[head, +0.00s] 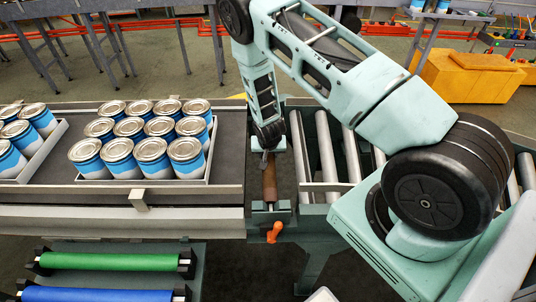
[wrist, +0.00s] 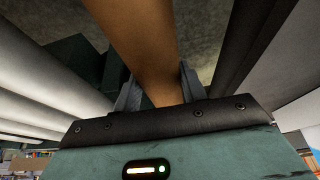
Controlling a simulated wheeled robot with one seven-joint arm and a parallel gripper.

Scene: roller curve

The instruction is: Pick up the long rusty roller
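The long rusty roller (head: 269,183) is brown and lies in the gap between the dark belt conveyor and the metal roller curve, pointing away from me. Its far part is hidden by my arm and gripper. My gripper (head: 266,155) points down at it from above. In the wrist view the roller (wrist: 140,42) runs from the top edge down between the two grey fingers of my gripper (wrist: 160,85). One finger is on each side, with no clear gap between fingers and roller. The roller still looks level in its gap.
Bare metal rollers (head: 326,150) of the curve lie just right. On the belt at left, trays hold several blue-and-white cans (head: 152,155). An orange handle (head: 274,231) sticks out in front. Green (head: 110,261) and blue (head: 100,295) rollers lie at lower left.

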